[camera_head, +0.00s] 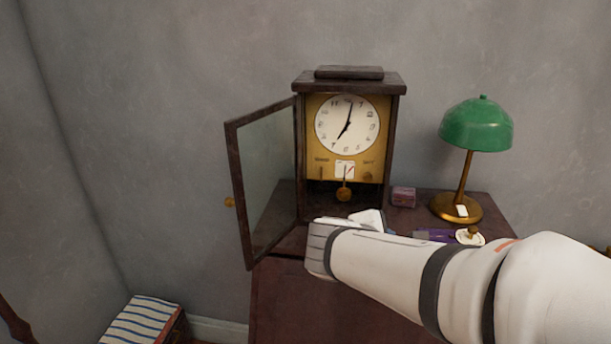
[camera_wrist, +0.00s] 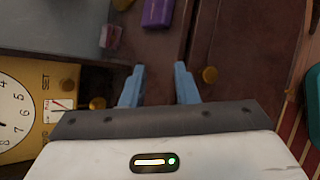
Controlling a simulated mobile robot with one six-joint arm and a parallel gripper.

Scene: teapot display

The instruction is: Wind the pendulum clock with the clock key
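The pendulum clock (camera_head: 350,88) stands on a dark cabinet with its glass door (camera_head: 265,180) swung open to the left. Its white dial (camera_head: 347,125) sits on a gold plate with a small label at each lower side; the right one reads SET in the wrist view (camera_wrist: 45,100). A brass round part is under SET, and the brass pendulum bob (camera_head: 344,195) hangs below. My gripper (camera_wrist: 159,80) is open, with nothing visible between its blue fingers, above the cabinet top in front of the clock. My arm hides part of the cabinet top. I cannot identify the clock key.
A small pink box (camera_head: 403,196) and a green lamp (camera_head: 476,125) stand right of the clock. A purple item (camera_head: 435,235) and a white disc with a brass knob (camera_head: 470,239) lie nearer. A brass knob (camera_wrist: 210,75) shows beyond the cabinet edge. Striped box (camera_head: 143,322) lower left.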

